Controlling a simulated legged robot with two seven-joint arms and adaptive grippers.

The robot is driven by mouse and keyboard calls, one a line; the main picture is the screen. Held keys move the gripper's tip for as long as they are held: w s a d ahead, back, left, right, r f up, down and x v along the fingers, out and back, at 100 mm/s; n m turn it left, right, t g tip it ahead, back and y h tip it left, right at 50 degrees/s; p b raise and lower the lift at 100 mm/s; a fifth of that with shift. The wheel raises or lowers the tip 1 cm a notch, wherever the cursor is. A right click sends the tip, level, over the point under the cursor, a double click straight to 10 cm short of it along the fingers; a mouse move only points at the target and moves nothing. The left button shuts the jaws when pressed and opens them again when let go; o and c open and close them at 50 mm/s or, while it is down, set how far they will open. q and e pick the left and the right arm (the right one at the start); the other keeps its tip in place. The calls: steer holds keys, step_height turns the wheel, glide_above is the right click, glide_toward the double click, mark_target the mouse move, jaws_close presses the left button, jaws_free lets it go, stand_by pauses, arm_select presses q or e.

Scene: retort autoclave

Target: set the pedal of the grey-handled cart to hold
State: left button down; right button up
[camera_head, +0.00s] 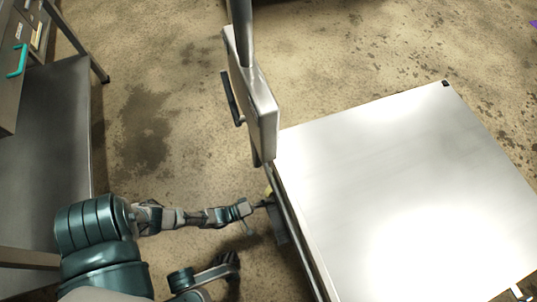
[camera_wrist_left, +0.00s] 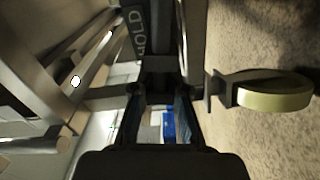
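The cart has a bright metal top (camera_head: 400,180) in the head view. My left gripper (camera_head: 262,204) is low beside the cart's left edge, by a small yellowish part (camera_head: 268,192). In the left wrist view my left gripper (camera_wrist_left: 160,98) has its fingers apart, with a gap showing between them. A dark block (camera_wrist_left: 160,72) lies just ahead of the fingertips; I cannot tell whether they touch it. A dark plate marked HOLD (camera_wrist_left: 138,32) is above it. The pedal's position is unclear. A second dark end of mine (camera_head: 228,262), perhaps the right gripper, is lower down, its fingers unclear.
A post with a pale upright panel (camera_head: 255,95) and a dark handle (camera_head: 232,98) stands at the cart's left corner. A pale-yellow wheel (camera_wrist_left: 275,93) is right of my left gripper in the wrist view. A metal bench (camera_head: 45,150) stands at left.

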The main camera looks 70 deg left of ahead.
arm_select(q)
steer(key=shift+d, duration=0.15)
step_height(320, 180, down, 4)
steer(key=n, duration=0.4)
steer(key=shift+d+r+n, duration=0.1)
steer(key=shift+r+n, duration=0.1)
steer(key=shift+n, duration=0.2)
steer(key=c, duration=1.2)
jaws_free()
steer(key=shift+f, duration=0.1)
steer(key=s+a, duration=0.1)
steer(key=s, duration=1.1)
